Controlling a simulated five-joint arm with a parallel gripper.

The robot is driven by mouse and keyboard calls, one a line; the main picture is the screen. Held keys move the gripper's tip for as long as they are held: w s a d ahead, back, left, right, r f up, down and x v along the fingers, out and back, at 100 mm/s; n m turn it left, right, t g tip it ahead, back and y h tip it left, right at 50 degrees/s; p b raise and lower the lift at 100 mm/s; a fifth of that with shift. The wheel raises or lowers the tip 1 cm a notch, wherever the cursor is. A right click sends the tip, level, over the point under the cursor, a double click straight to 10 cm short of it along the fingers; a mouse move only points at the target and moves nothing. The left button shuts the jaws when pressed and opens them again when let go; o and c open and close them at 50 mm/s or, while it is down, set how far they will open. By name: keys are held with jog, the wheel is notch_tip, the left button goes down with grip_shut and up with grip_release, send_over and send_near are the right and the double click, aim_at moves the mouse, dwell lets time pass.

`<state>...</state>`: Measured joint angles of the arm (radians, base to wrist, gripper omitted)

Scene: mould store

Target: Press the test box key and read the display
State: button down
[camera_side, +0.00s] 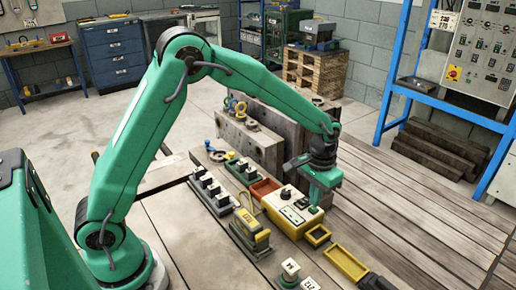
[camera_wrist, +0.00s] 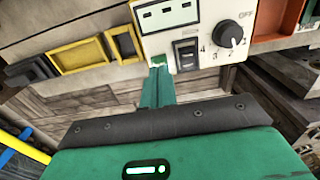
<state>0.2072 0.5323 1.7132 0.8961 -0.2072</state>
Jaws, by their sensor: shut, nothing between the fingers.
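The test box (camera_side: 283,214) is yellow with a pale top panel and stands on the bench. In the wrist view its panel (camera_wrist: 210,25) carries a display (camera_wrist: 168,14), a black rocker switch (camera_wrist: 186,55) and a black dial (camera_wrist: 232,33) marked OFF and with numbers. The display shows a row of small rectangular outlines; I cannot make out a value. A green key (camera_wrist: 158,60) shows partly at the panel's lower left. My gripper (camera_side: 314,203) is shut and empty. In the wrist view its fingertips (camera_wrist: 157,72) are at the key; I cannot tell whether they touch it.
An orange-red tray (camera_side: 265,188) and yellow trays (camera_side: 345,264) flank the box. A yellow meter (camera_side: 249,230) and a rack of black-and-white parts (camera_side: 212,194) stand left of it. Grey mould blocks (camera_side: 252,140) stand behind. The planks at right are clear.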

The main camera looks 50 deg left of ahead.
jog(key=shift+f, duration=0.9)
dwell(1.0)
jog(key=shift+r, duration=3.55)
jog(key=s+a+r+t, duration=0.3)
jog(key=s+a+r, duration=0.3)
jog(key=s+r, duration=0.45)
jog(key=s+a+r+t, duration=0.1)
jog(key=s+a, duration=0.3)
jog(key=s, duration=1)
jog(key=shift+r+t, duration=0.2)
jog(key=shift+t, duration=0.6)
